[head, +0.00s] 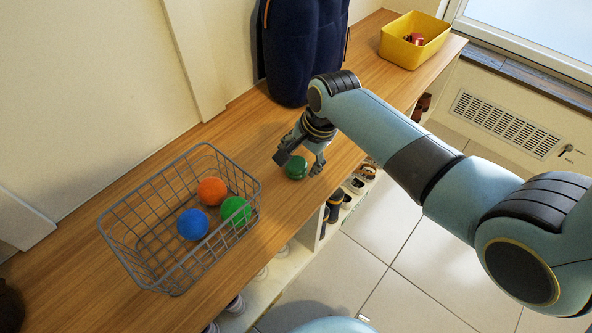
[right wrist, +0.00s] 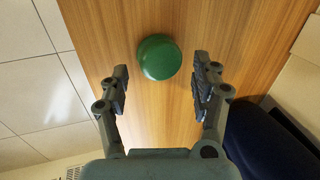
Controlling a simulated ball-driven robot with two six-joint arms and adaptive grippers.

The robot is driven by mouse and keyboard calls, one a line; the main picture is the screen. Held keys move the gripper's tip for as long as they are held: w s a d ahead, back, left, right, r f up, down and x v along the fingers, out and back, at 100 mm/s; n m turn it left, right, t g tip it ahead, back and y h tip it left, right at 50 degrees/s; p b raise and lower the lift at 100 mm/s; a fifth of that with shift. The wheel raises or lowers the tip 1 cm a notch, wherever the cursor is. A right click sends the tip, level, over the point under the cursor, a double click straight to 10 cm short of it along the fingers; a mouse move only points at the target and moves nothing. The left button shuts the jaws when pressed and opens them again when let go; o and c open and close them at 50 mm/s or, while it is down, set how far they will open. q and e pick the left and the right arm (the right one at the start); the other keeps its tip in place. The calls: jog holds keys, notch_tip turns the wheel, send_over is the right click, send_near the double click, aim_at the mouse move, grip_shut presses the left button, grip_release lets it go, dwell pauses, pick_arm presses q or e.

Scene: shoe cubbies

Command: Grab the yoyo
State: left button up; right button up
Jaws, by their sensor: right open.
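The yoyo (head: 296,167) is a dark green round thing on the wooden bench top, right of the wire basket. In the right wrist view the yoyo (right wrist: 159,57) lies a little beyond the fingertips, between their lines. My right gripper (head: 301,164) is just above and around it in the head view, with its fingers spread on either side. In the right wrist view my right gripper (right wrist: 160,78) is open and empty, and neither finger touches the yoyo. My left gripper is not in view.
A wire basket (head: 150,275) holds an orange ball (head: 211,191), a blue ball (head: 193,224) and a green ball (head: 236,210). A dark blue backpack (head: 290,50) stands behind the gripper. A yellow bin (head: 402,52) is farther right. Shoes sit in cubbies below the bench's front edge.

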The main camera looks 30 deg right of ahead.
aim_at(298, 164)
jog(key=b+x, duration=0.1)
jog(key=x, duration=0.2)
jog(key=shift+f, duration=0.25)
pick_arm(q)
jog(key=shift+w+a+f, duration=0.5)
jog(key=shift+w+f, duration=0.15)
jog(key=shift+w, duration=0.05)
pick_arm(e)
jog(key=shift+r, duration=0.1)
jog(key=c, duration=0.9)
jog(key=shift+r, duration=0.1)
